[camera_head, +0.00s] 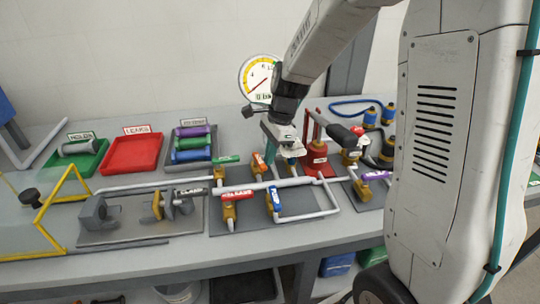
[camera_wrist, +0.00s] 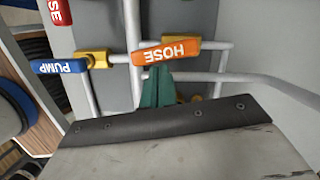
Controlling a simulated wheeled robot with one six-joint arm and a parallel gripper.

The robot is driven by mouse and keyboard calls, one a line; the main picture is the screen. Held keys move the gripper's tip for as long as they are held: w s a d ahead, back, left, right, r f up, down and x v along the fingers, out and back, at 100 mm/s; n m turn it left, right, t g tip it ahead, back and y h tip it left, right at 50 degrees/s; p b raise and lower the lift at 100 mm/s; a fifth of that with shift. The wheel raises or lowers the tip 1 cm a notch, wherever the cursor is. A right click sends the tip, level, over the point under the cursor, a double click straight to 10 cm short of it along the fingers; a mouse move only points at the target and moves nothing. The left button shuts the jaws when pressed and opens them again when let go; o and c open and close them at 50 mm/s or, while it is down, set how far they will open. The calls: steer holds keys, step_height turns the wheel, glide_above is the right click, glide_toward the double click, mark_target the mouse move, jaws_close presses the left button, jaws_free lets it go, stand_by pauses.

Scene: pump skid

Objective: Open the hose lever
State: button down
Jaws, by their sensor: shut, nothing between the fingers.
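The orange hose lever (camera_wrist: 165,52), marked HOSE, lies nearly level across the wrist view, tilted slightly up to its right. In the head view the orange lever (camera_head: 259,163) shows small on the pipe panel, beside my gripper. My gripper (camera_wrist: 158,76) has teal fingers, closed together and empty. Their tips are right at the lower edge of the lever in the wrist view; I cannot tell if they touch it. In the head view my gripper (camera_head: 270,155) points down over the panel. The lever's valve body is mostly hidden.
The blue PUMP lever (camera_wrist: 60,66) and a red lever (camera_wrist: 55,12) are left of the hose lever. Light pipes run close around it. A green lever (camera_head: 225,159) is nearby. A red stand (camera_head: 318,155) is right of my gripper. A red tray (camera_head: 131,154) lies behind left.

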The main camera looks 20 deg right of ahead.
steer(key=shift+w+a, duration=0.2)
steer(key=shift+w, duration=0.25)
steer(key=v, duration=1)
steer(key=shift+s, duration=0.3)
